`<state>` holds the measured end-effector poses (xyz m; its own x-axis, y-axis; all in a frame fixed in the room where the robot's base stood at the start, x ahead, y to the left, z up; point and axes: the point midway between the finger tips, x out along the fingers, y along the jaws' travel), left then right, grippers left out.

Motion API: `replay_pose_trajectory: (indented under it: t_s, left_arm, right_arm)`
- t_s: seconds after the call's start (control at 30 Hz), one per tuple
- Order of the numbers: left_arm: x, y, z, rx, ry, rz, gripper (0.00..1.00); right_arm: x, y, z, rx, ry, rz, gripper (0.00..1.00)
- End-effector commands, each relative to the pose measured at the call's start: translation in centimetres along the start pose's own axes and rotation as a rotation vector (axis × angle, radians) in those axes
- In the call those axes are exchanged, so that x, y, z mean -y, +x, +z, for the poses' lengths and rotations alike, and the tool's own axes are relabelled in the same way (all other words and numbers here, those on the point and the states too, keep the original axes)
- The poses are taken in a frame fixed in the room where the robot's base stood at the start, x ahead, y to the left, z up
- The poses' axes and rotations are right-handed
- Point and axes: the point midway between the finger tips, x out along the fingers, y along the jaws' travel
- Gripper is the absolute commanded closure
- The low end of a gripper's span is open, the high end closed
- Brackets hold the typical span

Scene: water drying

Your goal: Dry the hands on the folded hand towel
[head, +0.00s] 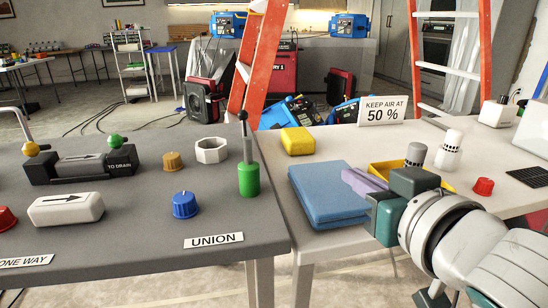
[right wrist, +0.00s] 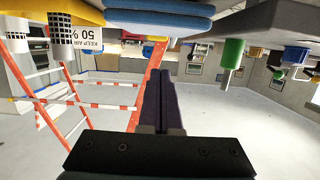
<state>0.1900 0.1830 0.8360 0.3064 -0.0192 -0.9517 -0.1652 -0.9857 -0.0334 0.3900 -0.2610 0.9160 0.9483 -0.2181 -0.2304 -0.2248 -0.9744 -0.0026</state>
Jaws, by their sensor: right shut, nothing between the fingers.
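The folded hand towel (head: 322,200) is a thick blue stack lying flat near the front left edge of the white table. My right gripper (head: 350,176) reaches in from the right, and its purple fingers are closed together with nothing between them. In the head view the fingertips overlap the towel's right side. In the right wrist view, which is upside down, the towel (right wrist: 160,20) shows at the top edge, apart in the picture from the closed fingers (right wrist: 159,75). Contact is not visible. My left gripper is not in view.
A yellow sponge-like block (head: 298,141) lies behind the towel. A yellow tray (head: 388,170), grey shaker (head: 415,154), white shaker (head: 449,150) and red knob (head: 483,187) stand to the right. The "50 %" sign (head: 383,111) is at the back. A grey table (head: 130,240) with valves adjoins at left.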

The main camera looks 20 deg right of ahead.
Motion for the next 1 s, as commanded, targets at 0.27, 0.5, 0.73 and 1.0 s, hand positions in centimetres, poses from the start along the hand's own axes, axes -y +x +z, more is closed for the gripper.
replay_pose_trajectory:
  t_s: [0.27,0.5,0.73,1.0]
  left_arm:
    - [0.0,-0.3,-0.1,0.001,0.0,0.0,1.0]
    - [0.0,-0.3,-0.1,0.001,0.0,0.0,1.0]
    - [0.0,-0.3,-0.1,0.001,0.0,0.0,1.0]
    - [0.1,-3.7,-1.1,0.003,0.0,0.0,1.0]
  right_arm:
    - [0.0,-3.2,-0.1,-0.002,0.001,0.0,1.0]
    - [0.0,-3.5,-0.2,-0.004,-0.001,0.0,1.0]
    - [0.0,-3.4,-0.2,-0.004,-0.001,0.0,1.0]
    - [-0.5,-4.8,-2.4,0.089,-0.012,0.033,1.0]
